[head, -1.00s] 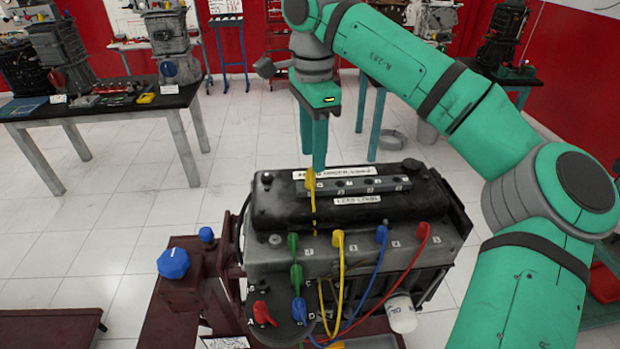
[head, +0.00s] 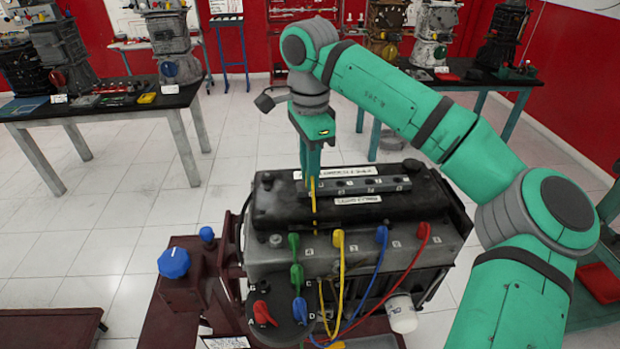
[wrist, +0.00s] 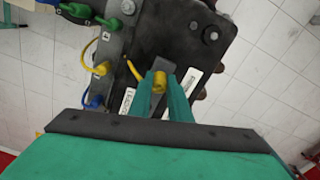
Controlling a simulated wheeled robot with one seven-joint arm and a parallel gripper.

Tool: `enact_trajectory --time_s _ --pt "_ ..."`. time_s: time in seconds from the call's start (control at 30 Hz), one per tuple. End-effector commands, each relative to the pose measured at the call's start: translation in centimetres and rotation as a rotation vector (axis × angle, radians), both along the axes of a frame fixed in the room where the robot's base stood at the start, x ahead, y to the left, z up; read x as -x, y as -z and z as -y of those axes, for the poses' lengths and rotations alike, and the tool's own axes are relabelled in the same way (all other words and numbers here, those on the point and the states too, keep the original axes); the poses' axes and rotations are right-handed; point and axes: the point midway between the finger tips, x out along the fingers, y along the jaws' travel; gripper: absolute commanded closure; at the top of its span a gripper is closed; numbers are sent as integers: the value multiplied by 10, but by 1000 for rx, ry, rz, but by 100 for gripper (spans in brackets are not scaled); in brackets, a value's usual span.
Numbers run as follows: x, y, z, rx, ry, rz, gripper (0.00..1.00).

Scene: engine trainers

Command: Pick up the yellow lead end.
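The yellow lead end (wrist: 160,81) sits on the labelled rail on top of the black engine cover. In the head view the lower part of the yellow lead (head: 314,205) shows, hanging down the cover's front, while its upper end is mostly hidden by my fingers. My gripper (head: 310,183) is lowered over it, pointing down. In the wrist view my fingertips (wrist: 160,80) stand on either side of the yellow end, very close to it. I cannot tell whether they press on it.
The engine (head: 270,258) carries a green lead end (head: 294,242), another yellow one (head: 338,238), a blue one (head: 382,234) and a red one (head: 423,232) along its front ledge. A blue knob (head: 173,262) stands at left. Tables with other engines are behind.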

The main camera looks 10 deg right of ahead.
Motion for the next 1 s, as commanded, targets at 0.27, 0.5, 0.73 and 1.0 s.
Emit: enact_trajectory --time_s 0.27,0.5,0.73,1.0 --pt "0 -1 0 0 0 0 100" --pt "0 -14 0 1 -1 1 100" --pt "14 -48 -1 2 -1 4 100" --pt "67 -99 -3 3 1 2 100"
